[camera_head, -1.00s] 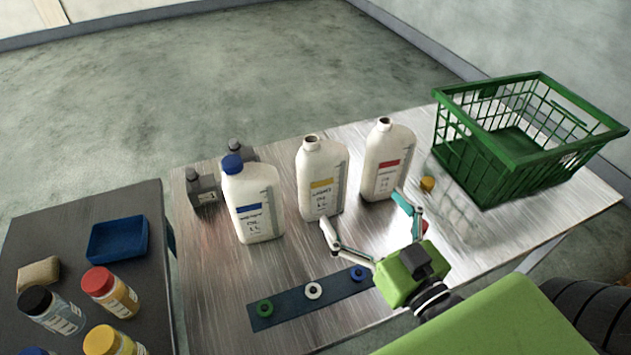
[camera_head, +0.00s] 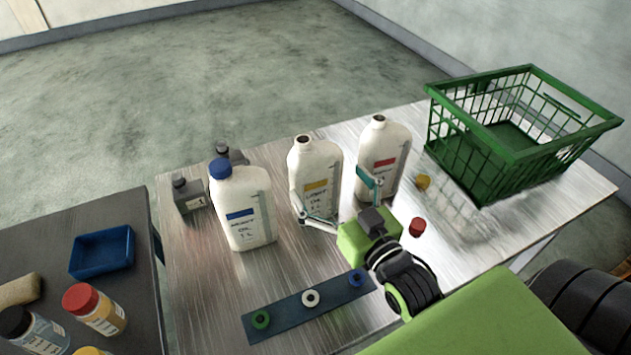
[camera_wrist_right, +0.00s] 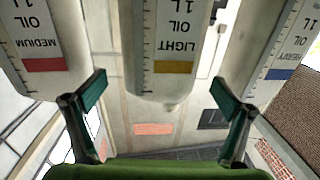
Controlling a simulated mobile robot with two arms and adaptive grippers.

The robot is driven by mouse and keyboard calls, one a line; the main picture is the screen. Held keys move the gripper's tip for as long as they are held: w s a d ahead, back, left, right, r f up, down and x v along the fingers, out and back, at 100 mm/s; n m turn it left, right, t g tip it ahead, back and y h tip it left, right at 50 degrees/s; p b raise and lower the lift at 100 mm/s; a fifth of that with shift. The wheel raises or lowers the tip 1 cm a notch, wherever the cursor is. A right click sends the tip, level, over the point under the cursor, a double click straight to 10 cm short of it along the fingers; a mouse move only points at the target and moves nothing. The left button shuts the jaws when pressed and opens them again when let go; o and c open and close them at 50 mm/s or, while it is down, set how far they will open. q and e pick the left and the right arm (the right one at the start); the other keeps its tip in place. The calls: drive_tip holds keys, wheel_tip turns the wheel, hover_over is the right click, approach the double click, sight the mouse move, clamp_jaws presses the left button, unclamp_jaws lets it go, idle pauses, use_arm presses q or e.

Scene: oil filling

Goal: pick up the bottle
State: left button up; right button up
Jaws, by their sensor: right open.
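Three white oil bottles stand upright in a row on the metal table. The left one (camera_head: 241,210) has a blue label and blue cap. The middle one (camera_head: 316,172) has a yellow label and open neck. The right one (camera_head: 381,158) has a red label and open neck. My right gripper (camera_head: 336,203) is open and empty, facing the middle bottle. In the right wrist view the yellow-label bottle (camera_wrist_right: 168,50) is ahead between the spread fingers (camera_wrist_right: 160,92), with the others on either side. Contact is not visible. My left gripper is not in view.
A green basket (camera_head: 530,160) stands at the right. A red cap (camera_head: 417,226) and a yellow cap (camera_head: 423,181) lie on the table. A dark strip with rings (camera_head: 285,313) lies in front. Small grey bottles (camera_head: 188,195) stand at the left. A side table holds a blue tray (camera_head: 101,250) and jars.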

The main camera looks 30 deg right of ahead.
drive_tip(key=shift+w+r, duration=0.15)
drive_tip(key=shift+w, duration=0.3)
drive_tip(key=w+p, duration=0.1)
drive_tip(key=w, duration=0.3)
drive_tip(key=shift+w+a, duration=0.1)
drive_tip(key=shift+w, duration=0.2)
drive_tip(key=c, duration=1.4)
